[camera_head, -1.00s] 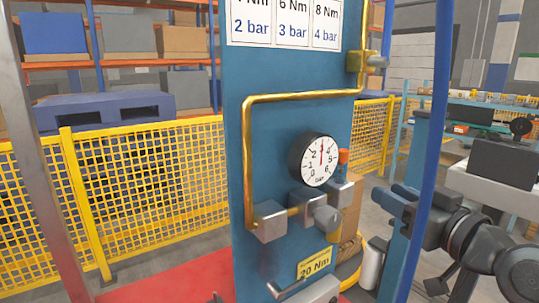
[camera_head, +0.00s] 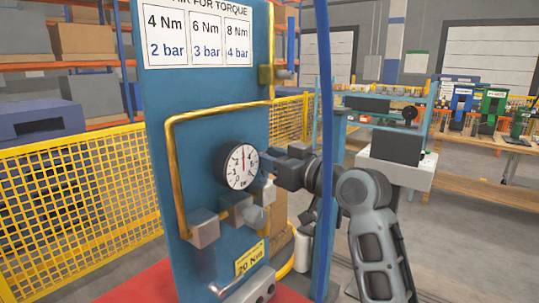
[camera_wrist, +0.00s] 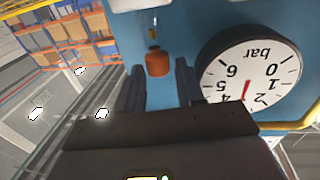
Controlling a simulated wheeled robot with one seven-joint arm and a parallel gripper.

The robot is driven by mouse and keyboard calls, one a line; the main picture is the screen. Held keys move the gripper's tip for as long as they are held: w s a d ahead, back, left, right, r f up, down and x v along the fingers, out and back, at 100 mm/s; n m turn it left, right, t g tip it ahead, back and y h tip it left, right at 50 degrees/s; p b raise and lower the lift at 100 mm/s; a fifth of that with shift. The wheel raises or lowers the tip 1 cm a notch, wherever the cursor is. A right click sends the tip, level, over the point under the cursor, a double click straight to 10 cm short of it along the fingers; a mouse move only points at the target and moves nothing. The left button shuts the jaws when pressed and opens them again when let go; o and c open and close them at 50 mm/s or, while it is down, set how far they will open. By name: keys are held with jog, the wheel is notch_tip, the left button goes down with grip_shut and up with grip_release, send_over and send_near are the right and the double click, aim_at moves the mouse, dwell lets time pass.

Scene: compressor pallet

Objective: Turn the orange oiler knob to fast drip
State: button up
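The orange oiler knob (camera_wrist: 157,63) shows in the wrist view, below a small clear part with a brass-coloured piece. My gripper (camera_wrist: 158,72) is open, with one dark finger on each side of the knob. Small gaps show between knob and fingers; I cannot tell how deep the knob sits between them. In the head view my gripper (camera_head: 268,160) reaches in from the right, just beside the gauge, and hides the knob. The round white pressure gauge (camera_head: 241,167) has a red needle near 3 bar; it also shows in the wrist view (camera_wrist: 252,75).
The blue panel (camera_head: 205,110) carries a brass pipe (camera_head: 170,160), metal blocks (camera_head: 204,228) and a torque chart (camera_head: 198,35). A blue hose (camera_head: 326,120) hangs in front of my arm. A yellow mesh fence (camera_head: 75,205) stands behind. The gauge is close to one finger.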

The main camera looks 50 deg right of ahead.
jog(key=shift+c, duration=0.2)
grip_shut()
jog(key=shift+d, duration=0.15)
jog(key=n+g+y+b, duration=0.1)
jog(key=n+y+b, duration=0.2)
jog(key=y, duration=0.1)
jog(key=d+n+g+y+b, duration=0.1)
jog(key=n+y+b, duration=0.2)
jog(key=y, duration=0.1)
jog(key=n+g+y+b, duration=0.1)
jog(key=n+y+b, duration=0.1)
jog(key=y+b, duration=0.2)
jog(key=shift+w+d+f+n+g+y, duration=0.15)
jog(key=shift+w+d+n+g+y, duration=0.15)
jog(key=shift+d+n, duration=0.1)
jog(key=shift+w+d+n+g+y+b, duration=0.15)
jog(key=shift+n+g+y+b, duration=0.45)
jog(key=shift+n+g+y, duration=0.35)
jog(key=shift+w+d+n+g+y+b, duration=0.1)
jog(key=shift+n+g+y+b, duration=0.5)
jog(key=shift+n+g+y, duration=0.35)
jog(key=shift+g, duration=0.4)
